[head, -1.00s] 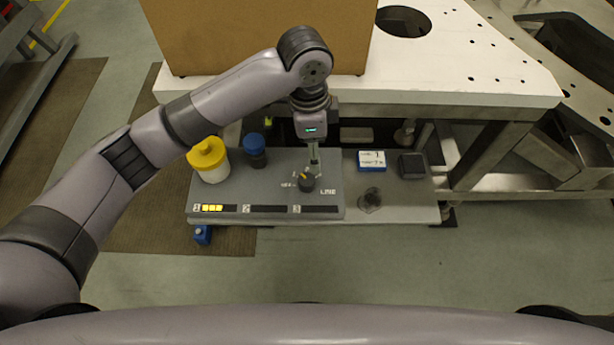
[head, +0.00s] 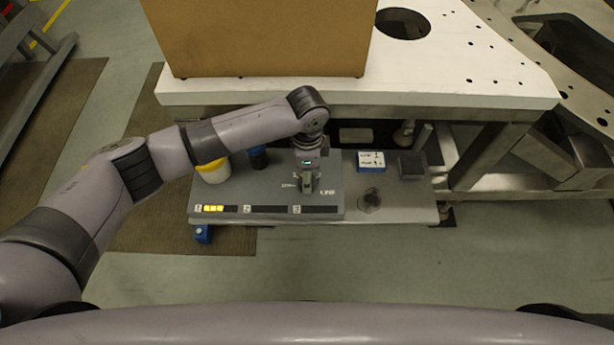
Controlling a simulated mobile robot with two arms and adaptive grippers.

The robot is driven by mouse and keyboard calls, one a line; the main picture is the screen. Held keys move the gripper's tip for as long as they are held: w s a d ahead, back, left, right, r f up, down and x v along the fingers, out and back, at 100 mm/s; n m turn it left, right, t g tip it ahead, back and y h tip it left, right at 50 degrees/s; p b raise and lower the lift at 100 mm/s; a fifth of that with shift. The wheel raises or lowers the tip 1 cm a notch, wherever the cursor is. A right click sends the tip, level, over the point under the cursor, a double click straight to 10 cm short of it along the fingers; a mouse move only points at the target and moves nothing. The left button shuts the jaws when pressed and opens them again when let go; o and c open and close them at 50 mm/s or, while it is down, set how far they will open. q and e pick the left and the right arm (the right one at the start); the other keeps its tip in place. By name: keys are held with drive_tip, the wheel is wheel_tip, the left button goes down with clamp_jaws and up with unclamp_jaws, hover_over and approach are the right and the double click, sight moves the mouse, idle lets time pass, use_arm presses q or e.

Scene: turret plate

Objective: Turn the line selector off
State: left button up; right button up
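The grey panel (head: 250,188) lies on the low shelf. The line selector, a dark knob with a yellow pointer in the earlier frame, is now hidden under my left gripper (head: 307,184). The "LINE" label (head: 327,192) shows just right of the gripper. My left gripper points down at the knob's place, its fingers low at the panel. I cannot tell whether they are closed on the knob. Of the numbered bars along the panel's front, bar 1 (head: 213,208) is lit yellow; bars 2 (head: 268,209) and 3 (head: 319,209) are dark. My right gripper is out of view.
A yellow-lidded white jar (head: 214,172) and a blue-capped dark bottle (head: 258,158) stand at the panel's back left, partly behind my arm. A blue-and-white block (head: 371,161), a dark box (head: 411,165) and a small dark round item (head: 369,200) are to the right. The white table (head: 450,80) overhangs behind.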

use_arm(q)
drive_tip(key=shift+f, duration=1.8)
drive_tip(key=shift+c, duration=0.5)
drive_tip(key=c, duration=1.1)
